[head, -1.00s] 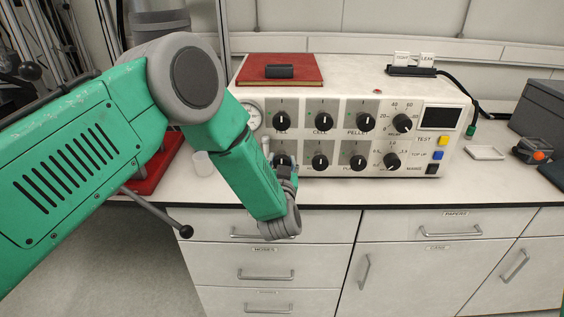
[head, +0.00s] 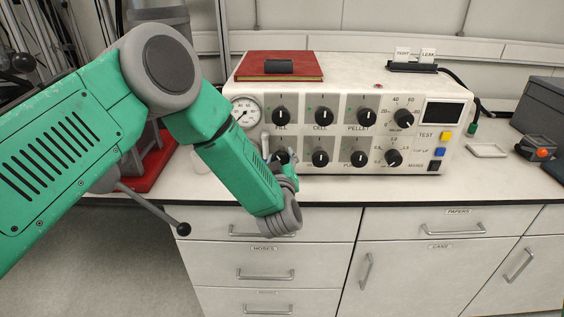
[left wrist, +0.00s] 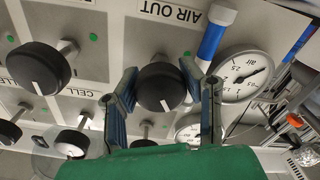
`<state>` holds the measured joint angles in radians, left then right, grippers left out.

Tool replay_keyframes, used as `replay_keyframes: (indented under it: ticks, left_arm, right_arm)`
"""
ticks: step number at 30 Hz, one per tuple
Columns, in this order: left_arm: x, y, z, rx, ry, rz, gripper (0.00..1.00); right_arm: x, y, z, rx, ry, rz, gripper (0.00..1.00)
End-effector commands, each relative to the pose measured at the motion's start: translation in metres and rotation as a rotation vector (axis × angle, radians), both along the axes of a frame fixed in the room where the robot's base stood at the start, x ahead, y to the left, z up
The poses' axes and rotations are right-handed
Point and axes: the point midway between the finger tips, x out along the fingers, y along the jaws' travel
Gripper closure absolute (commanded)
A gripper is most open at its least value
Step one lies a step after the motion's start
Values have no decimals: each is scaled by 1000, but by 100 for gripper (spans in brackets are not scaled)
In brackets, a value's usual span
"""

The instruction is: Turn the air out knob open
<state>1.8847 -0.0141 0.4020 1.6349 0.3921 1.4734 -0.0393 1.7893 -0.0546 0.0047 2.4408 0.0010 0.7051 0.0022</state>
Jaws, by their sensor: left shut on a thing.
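The air out knob (left wrist: 160,86) is black and round with a white line. In the left wrist view it sits beside the upside-down "AIR OUT" label, and its line points down, away from the label. My left gripper (left wrist: 158,84) has one finger on each side of the knob and is shut on it. In the head view the knob (head: 282,157) is at the lower left of the white control box (head: 375,78), partly hidden by my left gripper (head: 279,158). My right gripper is not in view.
Other black knobs, such as the fill knob (head: 281,117) and cell knob (head: 323,117), are close by. A gauge (head: 246,112) and a blue-and-white tube (left wrist: 213,34) are beside the held knob. A red book (head: 300,61) lies on the box.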

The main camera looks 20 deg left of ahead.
Motion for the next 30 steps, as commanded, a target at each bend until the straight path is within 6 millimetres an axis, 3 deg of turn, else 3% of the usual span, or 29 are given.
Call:
replay_keyframes:
  ticks: [30]
  left_arm:
    - [-2, 3, -7, -930, -265, 8, 94]
  right_arm:
    - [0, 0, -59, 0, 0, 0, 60]
